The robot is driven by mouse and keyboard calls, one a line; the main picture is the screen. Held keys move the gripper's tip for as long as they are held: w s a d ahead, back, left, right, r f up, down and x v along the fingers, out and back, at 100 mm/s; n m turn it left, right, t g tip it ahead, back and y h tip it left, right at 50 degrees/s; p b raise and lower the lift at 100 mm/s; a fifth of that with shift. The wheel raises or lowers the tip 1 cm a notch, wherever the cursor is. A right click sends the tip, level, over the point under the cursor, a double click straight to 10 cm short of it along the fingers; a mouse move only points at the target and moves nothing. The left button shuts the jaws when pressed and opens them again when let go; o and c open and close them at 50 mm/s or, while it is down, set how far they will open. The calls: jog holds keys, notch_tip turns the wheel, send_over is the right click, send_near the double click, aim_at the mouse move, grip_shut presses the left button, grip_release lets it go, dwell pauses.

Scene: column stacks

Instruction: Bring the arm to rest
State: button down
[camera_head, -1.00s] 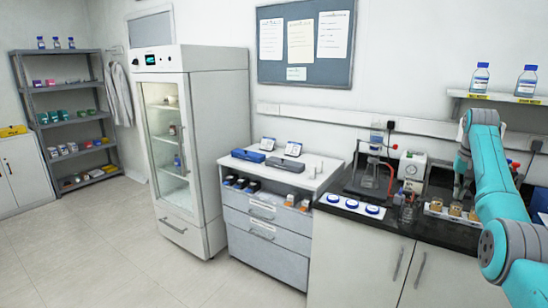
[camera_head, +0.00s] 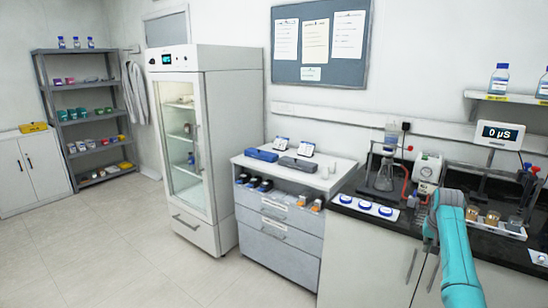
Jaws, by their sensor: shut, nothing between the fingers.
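My teal arm (camera_head: 456,250) is at the lower right, folded in front of the lab bench. Part of the bench is hidden behind the arm.
The black bench top (camera_head: 350,211) holds a row of blue-lidded dishes (camera_head: 364,207), a flask on a stand (camera_head: 385,176), a white pump unit (camera_head: 427,170), brown-filled beakers (camera_head: 491,219) and a meter (camera_head: 499,135). Open floor (camera_head: 120,250) lies at the left.

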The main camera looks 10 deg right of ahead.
jog(key=s+a+f+n+t, duration=0.1)
jog(key=s+a+f, duration=0.1)
jog(key=a+f, duration=0.75)
jog(key=s+a+f+n+t, duration=0.15)
jog(key=a+f, duration=0.45)
jog(key=f, duration=0.7)
jog(key=s+a+f+n+t, duration=0.1)
jog(key=s+a+f+t, duration=0.1)
jog(key=s+a+f, duration=0.5)
jog(key=s+a+f+n+t, duration=0.1)
jog(key=s+a+f, duration=0.3)
jog(key=s+a, duration=0.6)
jog(key=s+a+r+n+t, duration=0.15)
jog(key=s+a+r, duration=0.35)
jog(key=s, duration=0.5)
jog(key=s+a+r+t, duration=0.2)
jog(key=s+a, duration=0.6)
jog(key=s, duration=0.2)
jog(key=s+a+r+n+t+y, duration=0.1)
jog(key=s+a+r, duration=0.1)
jog(key=s+r, duration=0.6)
jog(key=s+a+r+n+t+y, duration=0.1)
jog(key=s+a+r+t, duration=0.1)
jog(key=s+r, duration=0.6)
notch_tip(320, 180, up, 6)
jog(key=shift+a+f, duration=0.1)
jog(key=shift+a, duration=0.15)
